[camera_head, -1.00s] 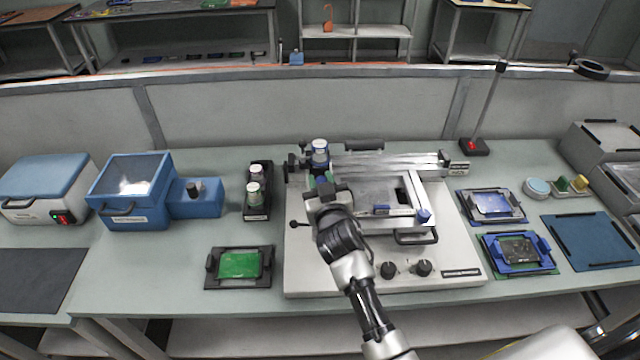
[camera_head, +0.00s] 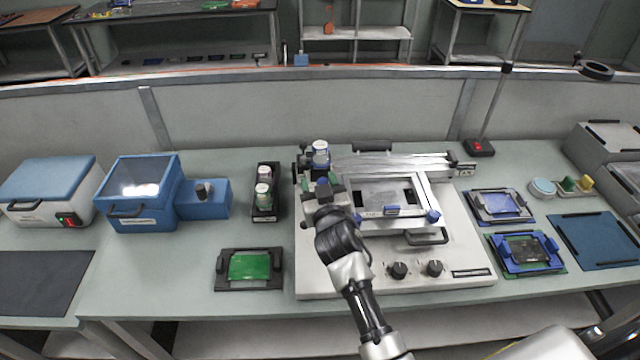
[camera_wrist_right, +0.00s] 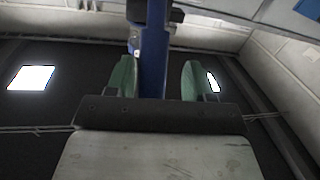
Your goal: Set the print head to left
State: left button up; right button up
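The print head (camera_head: 320,154), blue with a white cap, sits at the left end of the silver rail (camera_head: 395,165) on the printer (camera_head: 380,283). My right gripper (camera_head: 321,184) is just in front of and below it. In the right wrist view the green fingertips (camera_wrist_right: 160,80) stand apart, with a blue upright part (camera_wrist_right: 153,60) between or just beyond them. The left fingertip is close to this part; a gap shows on the right. Contact cannot be told. My left gripper is not in view.
A framed stencil (camera_head: 384,197) and handle (camera_head: 427,237) lie right of my right gripper. A green board in a black holder (camera_head: 216,270), two jars (camera_head: 263,190) and a blue box (camera_head: 138,222) stand left. Blue-framed boards (camera_head: 500,222) lie right.

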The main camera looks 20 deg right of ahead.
jog(key=shift+s+d, duration=0.1)
jog(key=shift+d, duration=0.05)
jog(key=shift+s+f, duration=0.1)
jog(key=shift+s, duration=0.25)
jog(key=s+a+b, duration=0.1)
jog(key=s+b, duration=0.1)
jog(key=s, duration=0.8)
jog(key=shift+a, duration=0.25)
jog(key=shift+w, duration=0.1)
